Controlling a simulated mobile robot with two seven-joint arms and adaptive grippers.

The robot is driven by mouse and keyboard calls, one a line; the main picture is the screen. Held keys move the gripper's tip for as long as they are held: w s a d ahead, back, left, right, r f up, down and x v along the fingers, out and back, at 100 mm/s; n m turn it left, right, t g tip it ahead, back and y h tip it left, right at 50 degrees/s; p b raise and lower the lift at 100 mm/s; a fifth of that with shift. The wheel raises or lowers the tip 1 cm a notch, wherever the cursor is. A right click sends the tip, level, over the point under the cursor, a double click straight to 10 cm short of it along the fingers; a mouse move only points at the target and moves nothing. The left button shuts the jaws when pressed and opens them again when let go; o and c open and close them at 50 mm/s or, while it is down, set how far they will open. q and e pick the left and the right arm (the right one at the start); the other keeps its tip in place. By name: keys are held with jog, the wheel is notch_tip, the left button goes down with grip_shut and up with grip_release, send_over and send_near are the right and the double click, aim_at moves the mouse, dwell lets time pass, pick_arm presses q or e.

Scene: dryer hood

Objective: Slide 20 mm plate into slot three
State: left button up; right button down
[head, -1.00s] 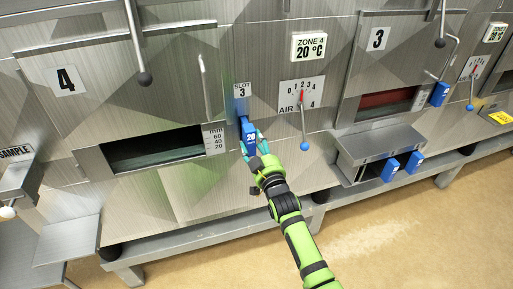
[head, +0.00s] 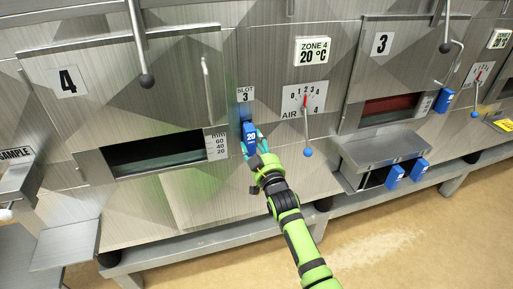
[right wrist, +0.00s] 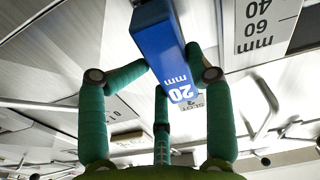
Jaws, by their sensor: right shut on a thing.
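The 20 mm plate shows as a blue block (head: 250,138) marked 20, just below the SLOT 3 label (head: 245,95) on the steel front. My right gripper (head: 255,155) is shut on it from below and in front. In the right wrist view the blue block (right wrist: 168,45) sits between the green fingers (right wrist: 158,85), with "20 mm" readable on its end. The slot opening is hidden behind the block, so I cannot tell how deep the plate is in it. My left gripper is not in view.
Left of the slot is a dark window (head: 155,152) with a mm scale (head: 216,145). An air lever (head: 307,140) hangs close on the right. Further right, blue-ended plates (head: 395,176) sit in a steel rack (head: 385,147). A long handle (head: 146,70) hangs at upper left.

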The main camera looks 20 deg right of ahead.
jog(key=shift+w+b, duration=0.4)
jog(key=shift+w, duration=0.25)
jog(key=shift+c, duration=1.3)
grip_release()
jog(key=shift+s+f, duration=0.15)
jog(key=shift+s, duration=0.45)
jog(key=s, duration=1)
jog(key=shift+s+d+f, duration=0.25)
jog(key=shift+s, duration=0.1)
